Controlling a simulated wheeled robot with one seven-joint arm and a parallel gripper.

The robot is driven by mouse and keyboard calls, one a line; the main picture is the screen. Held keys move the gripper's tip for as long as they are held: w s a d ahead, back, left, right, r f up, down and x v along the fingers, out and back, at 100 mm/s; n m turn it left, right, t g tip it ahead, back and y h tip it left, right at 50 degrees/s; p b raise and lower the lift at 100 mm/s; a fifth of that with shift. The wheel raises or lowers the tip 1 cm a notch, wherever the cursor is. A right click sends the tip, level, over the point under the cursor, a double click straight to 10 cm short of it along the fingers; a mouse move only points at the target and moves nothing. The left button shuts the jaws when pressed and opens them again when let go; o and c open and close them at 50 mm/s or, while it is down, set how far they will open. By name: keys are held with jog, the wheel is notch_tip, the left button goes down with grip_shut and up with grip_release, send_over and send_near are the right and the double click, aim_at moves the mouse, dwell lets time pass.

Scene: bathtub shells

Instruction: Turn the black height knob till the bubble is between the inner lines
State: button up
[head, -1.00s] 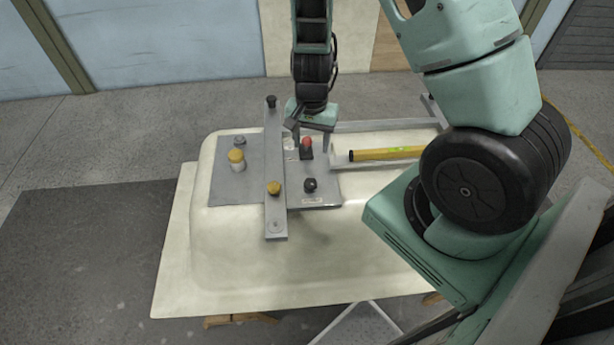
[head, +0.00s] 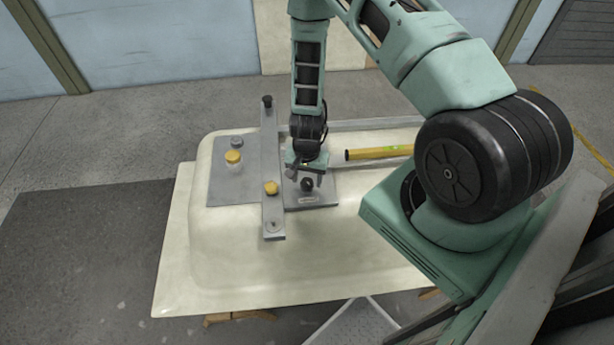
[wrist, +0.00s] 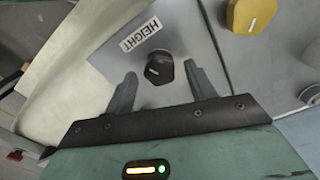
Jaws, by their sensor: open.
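The black height knob (head: 307,184) stands on a grey plate on the tub shell. In the wrist view the knob (wrist: 159,67) has a white mark on top and sits beside a label reading HEIGHT (wrist: 141,35). My gripper (head: 306,180) is above the knob. In the wrist view my open gripper (wrist: 157,84) has one finger on each side of the knob, with gaps showing and nothing held. The yellow level (head: 380,153) lies to the right of the plate, with a green vial (head: 371,149). The bubble and its lines are too small to read.
A grey bar (head: 273,205) crosses the plate left of the knob, with a yellow knob (head: 271,188) on it. Another yellow knob (head: 233,157) stands farther left. The cream tub shell (head: 220,260) is clear in front.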

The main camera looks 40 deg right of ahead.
jog(key=shift+f, duration=0.2)
jog(key=c, duration=1)
jog(key=shift+o, duration=0.2)
jog(key=shift+f+n+b, duration=0.15)
jog(key=shift+n+b, duration=0.55)
jog(key=shift+n, duration=1)
jog(key=o, duration=1)
jog(key=shift+c, duration=0.2)
jog(key=shift+r, duration=0.2)
